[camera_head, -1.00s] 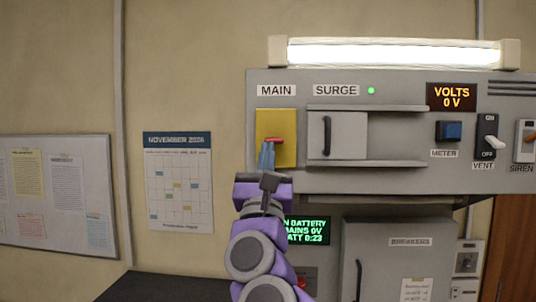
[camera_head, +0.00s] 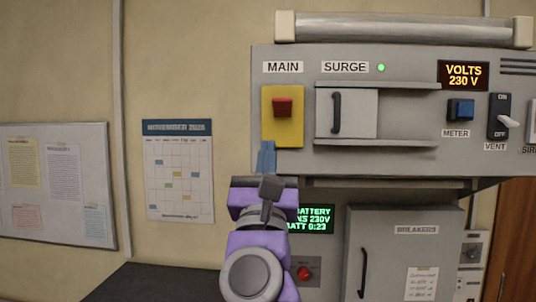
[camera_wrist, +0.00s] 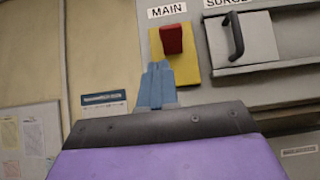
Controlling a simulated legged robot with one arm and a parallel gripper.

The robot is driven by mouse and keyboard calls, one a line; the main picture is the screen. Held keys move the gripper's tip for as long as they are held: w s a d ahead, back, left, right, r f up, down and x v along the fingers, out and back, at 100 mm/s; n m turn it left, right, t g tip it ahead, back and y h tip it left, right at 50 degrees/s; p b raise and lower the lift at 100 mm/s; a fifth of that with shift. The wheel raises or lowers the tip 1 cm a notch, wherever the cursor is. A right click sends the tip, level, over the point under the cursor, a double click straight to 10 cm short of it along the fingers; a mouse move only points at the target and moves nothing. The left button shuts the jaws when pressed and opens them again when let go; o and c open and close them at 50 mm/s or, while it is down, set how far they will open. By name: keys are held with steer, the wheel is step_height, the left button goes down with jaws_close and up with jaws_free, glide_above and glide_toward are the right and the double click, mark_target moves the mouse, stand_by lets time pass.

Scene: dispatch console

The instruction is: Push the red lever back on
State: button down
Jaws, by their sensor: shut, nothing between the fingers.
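The red lever (camera_head: 283,107) sits on a yellow plate (camera_head: 291,136) under the MAIN label, and its red end stands at the upper part of the plate. In the wrist view the red lever (camera_wrist: 171,39) is just beyond the fingertips. My gripper (camera_head: 266,149) is shut and empty, with its blue fingers below the lever, near the plate's lower left corner. A gap shows between the fingertips and the lever. The voltage display (camera_head: 463,75) reads 230 V.
A sliding panel with a dark handle (camera_head: 337,112) is right of the plate. The METER button (camera_head: 460,110) and VENT switch (camera_head: 499,117) are farther right. A breaker cabinet door (camera_head: 405,254) is below. The wall on the left, with a calendar (camera_head: 179,171), is clear of obstacles.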

steer(key=s+d+f, duration=0.1)
steer(key=s, duration=0.5)
steer(key=s+a+f+n+g+y+b, duration=0.3)
steer(key=a+f+n+g+y+b, duration=0.3)
steer(key=n+y, duration=0.95)
step_height(320, 180, down, 31)
steer(key=a+n+g+h+b, duration=0.4)
steer(key=n+g, duration=0.6)
steer(key=n, duration=0.7)
steer(key=s+d+f+n+g+h+b, duration=0.1)
steer(key=s+d+f+g+h+b, duration=0.15)
steer(key=d+f, duration=0.55)
steer(key=s+d+f+n+g+h+b, duration=0.25)
steer(key=d+f+h, duration=0.2)
steer(key=f, duration=0.65)
steer(key=s+d+f+g+h+b, duration=0.1)
steer(key=s+d+f+g, duration=0.2)
steer(key=s+d+f, duration=0.2)
steer(key=s+d+f+g+h+b, duration=0.1)
steer(key=s+d+f+g, duration=0.3)
steer(key=s+d, duration=0.4)
steer(key=s+f+h, duration=0.1)
steer(key=s, duration=0.3)
steer(key=shift+s+d+b, duration=0.15)
steer(key=shift+d+b, duration=0.2)
steer(key=shift+b, duration=0.05)
